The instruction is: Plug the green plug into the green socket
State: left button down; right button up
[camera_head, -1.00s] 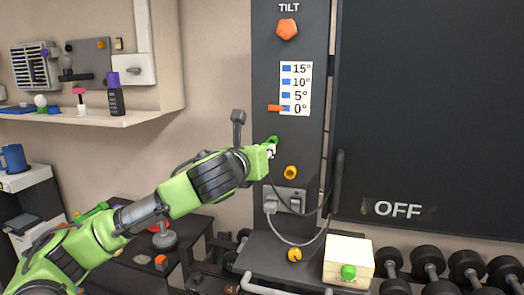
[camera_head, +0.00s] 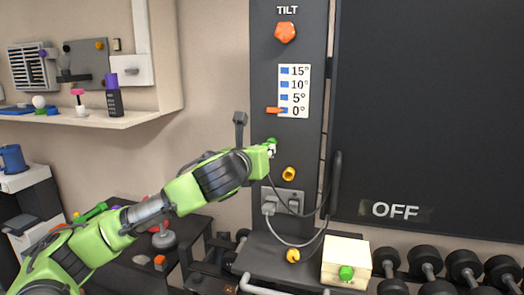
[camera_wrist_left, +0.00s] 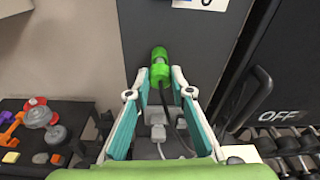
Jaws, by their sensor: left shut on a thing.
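My left gripper (camera_head: 269,149) is at the dark upright panel, below the angle scale. In the left wrist view, its fingertips (camera_wrist_left: 161,75) are shut on the green plug (camera_wrist_left: 160,73), with a dark cable hanging below it. The green socket (camera_wrist_left: 159,53) is just beyond the plug on the panel, in line with it. They look very close or touching; I cannot tell whether the plug is seated. In the head view, the fingers largely hide the plug, and some green (camera_head: 271,141) shows at the tips. My right gripper is not in view.
A yellow knob (camera_head: 289,174) and a grey outlet (camera_head: 283,201) with cables are below on the panel. A black handle (camera_head: 337,183) stands at right beside the "OFF" board (camera_head: 430,110). A cream box with a green button (camera_head: 346,273) is lower right, near several dumbbells.

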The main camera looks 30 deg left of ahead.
pick_arm(q)
jog(key=shift+x, duration=1.2)
jog(key=c, duration=1.7)
grip_release()
jog(key=shift+r, duration=0.1)
jog(key=shift+v, duration=2.55)
jog(key=shift+a, duration=0.1)
jog(key=v, duration=1.2)
